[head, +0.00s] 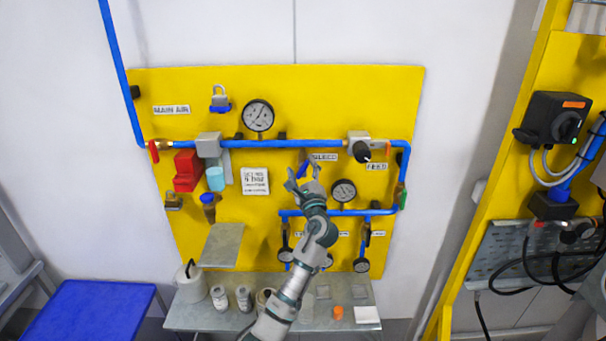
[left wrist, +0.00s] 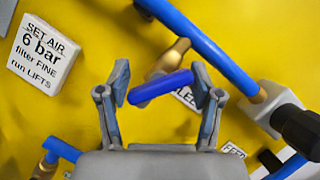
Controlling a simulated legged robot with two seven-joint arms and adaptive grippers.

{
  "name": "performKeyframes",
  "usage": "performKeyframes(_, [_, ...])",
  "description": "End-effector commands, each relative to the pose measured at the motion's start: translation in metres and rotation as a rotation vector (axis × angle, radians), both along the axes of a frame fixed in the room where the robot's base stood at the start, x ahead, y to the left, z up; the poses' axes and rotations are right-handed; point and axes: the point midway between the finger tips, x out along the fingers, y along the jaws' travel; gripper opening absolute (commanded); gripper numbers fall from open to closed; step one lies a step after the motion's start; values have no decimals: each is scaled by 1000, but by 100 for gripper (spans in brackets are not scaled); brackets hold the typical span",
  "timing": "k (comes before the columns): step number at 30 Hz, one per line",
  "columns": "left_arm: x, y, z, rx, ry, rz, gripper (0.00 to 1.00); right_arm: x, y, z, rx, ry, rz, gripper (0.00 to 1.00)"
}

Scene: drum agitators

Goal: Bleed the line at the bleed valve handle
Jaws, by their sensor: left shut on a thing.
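The bleed valve handle is a blue lever (head: 303,169) below the blue pipe on the yellow panel (head: 330,100), left of a partly hidden label ending in "LEED" (head: 325,157). In the left wrist view the blue handle (left wrist: 161,88) lies slanted across the gap between my fingers, in front of a brass valve body (left wrist: 167,61). My left gripper (head: 303,180) is at the handle, and it also shows in the left wrist view (left wrist: 162,86). My right gripper is not in view.
A pressure gauge (head: 258,116) sits upper left and another gauge (head: 344,191) close right of my gripper. A black knob (head: 362,151) is on the pipe to the right. A "6 bar" sign (head: 255,181) is left. A shelf (head: 193,316) with jars is below.

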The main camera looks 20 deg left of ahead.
Motion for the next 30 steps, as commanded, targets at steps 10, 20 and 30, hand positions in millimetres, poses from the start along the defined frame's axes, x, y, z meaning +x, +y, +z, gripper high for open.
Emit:
performKeyframes(10, [0, 0, -1, -316, -89, 1, 30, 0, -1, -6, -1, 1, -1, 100])
performKeyframes(20, [-1, 2, -3, -611, -172, 2, 32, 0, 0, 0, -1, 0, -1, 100])
performKeyframes(30, [-1, 3, -5, -834, -235, 4, 32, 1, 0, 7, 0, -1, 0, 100])
